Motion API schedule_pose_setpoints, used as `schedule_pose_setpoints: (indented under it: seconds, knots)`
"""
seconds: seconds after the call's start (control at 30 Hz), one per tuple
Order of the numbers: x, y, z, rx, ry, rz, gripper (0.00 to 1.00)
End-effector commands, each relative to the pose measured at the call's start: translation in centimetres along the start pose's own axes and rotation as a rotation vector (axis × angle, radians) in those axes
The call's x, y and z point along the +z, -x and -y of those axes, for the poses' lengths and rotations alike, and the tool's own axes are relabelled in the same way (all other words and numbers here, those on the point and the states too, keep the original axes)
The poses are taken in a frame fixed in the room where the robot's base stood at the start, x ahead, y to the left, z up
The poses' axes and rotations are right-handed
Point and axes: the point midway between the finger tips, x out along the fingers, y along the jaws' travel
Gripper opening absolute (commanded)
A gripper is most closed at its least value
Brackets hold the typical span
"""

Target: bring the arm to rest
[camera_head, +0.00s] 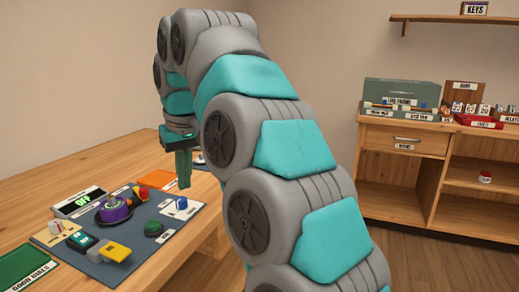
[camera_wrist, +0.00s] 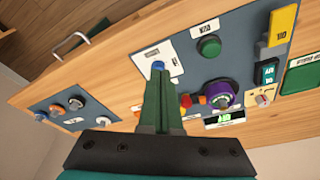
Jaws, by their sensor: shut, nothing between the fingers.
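My gripper (camera_head: 183,168) hangs pointing down over the wooden table (camera_head: 95,165), above the back right of a dark control panel (camera_head: 150,250). In the wrist view my gripper (camera_wrist: 160,80) has its two green fingers pressed together with nothing between them. The fingertips appear near a blue knob (camera_wrist: 157,67) on a white plate; whether they touch it I cannot tell. My grey and teal arm arches across the middle of the head view and hides part of the table.
The panel carries a purple dial (camera_head: 114,209), a green button (camera_head: 153,229), a yellow switch (camera_head: 115,251) and a lit display (camera_head: 88,200). A green mat (camera_head: 25,267) lies at the left. A wooden cabinet (camera_head: 405,141) with boxes stands right, beneath a wall shelf (camera_head: 440,18).

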Motion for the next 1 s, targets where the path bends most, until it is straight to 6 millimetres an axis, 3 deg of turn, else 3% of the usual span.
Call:
schedule_pose_setpoints:
  seconds: [0.17,0.5,0.8,1.0]
  knots:
    - [3.9,-0.6,-3.1,0.014,-0.044,0.043,0.0]
    - [15.0,-3.3,-7.8,0.033,-0.165,0.142,0.0]
    - [27.0,-6.9,-9.4,0.041,-0.314,0.235,0.0]
    - [35.7,-9.8,-8.9,0.039,-0.434,0.297,0.0]
